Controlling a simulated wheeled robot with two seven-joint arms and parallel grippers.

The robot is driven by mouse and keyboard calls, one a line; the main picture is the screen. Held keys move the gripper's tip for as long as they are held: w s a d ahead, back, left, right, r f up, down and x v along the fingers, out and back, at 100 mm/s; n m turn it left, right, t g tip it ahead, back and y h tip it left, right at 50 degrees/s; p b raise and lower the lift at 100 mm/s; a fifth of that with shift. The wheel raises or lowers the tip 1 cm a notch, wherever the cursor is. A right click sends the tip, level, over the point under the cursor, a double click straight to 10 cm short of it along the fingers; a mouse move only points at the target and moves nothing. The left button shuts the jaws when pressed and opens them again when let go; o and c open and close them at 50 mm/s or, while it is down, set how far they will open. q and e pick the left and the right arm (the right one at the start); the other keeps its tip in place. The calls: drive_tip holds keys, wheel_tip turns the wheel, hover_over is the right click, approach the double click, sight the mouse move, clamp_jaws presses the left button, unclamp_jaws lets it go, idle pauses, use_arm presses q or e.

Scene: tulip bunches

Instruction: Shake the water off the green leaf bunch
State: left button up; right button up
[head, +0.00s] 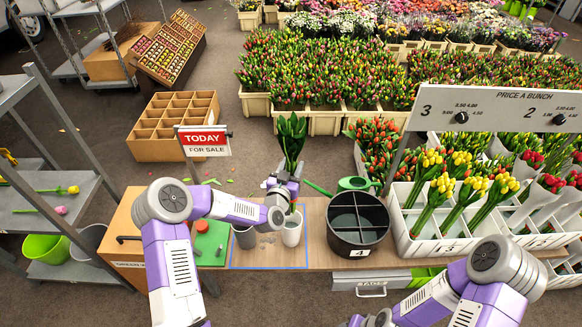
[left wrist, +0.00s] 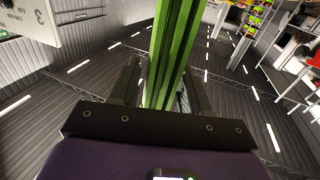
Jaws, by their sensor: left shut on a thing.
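The green leaf bunch (head: 292,135) is upright above the table, with broad leaves at its top. My left gripper (head: 287,181) is shut on its lower part; the gripper itself partly hides the stems. In the left wrist view the green stems (left wrist: 172,50) stand between the two dark fingers. A white cup (head: 292,230) stands on the table just below the gripper, and a grey cup (head: 245,236) is left of it. I cannot tell whether the lower stem ends reach into the white cup. My right arm shows at the lower right, but its gripper is out of view.
A black divided bucket (head: 358,244) stands right of the cups, with a green watering can (head: 356,184) behind it. A white crate with tulips (head: 411,240) is further right.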

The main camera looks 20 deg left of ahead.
use_arm(q)
drive_tip(key=shift+w+a+r, duration=0.2)
drive_tip(key=shift+r, duration=0.35)
drive_tip(key=shift+w+a+r, duration=0.15)
drive_tip(key=shift+w+r, duration=0.05)
drive_tip(key=shift+r, duration=0.3)
wheel_tip(320, 180, down, 5)
drive_tip(key=shift+s+d+f, duration=0.1)
drive_tip(key=shift+s, duration=0.05)
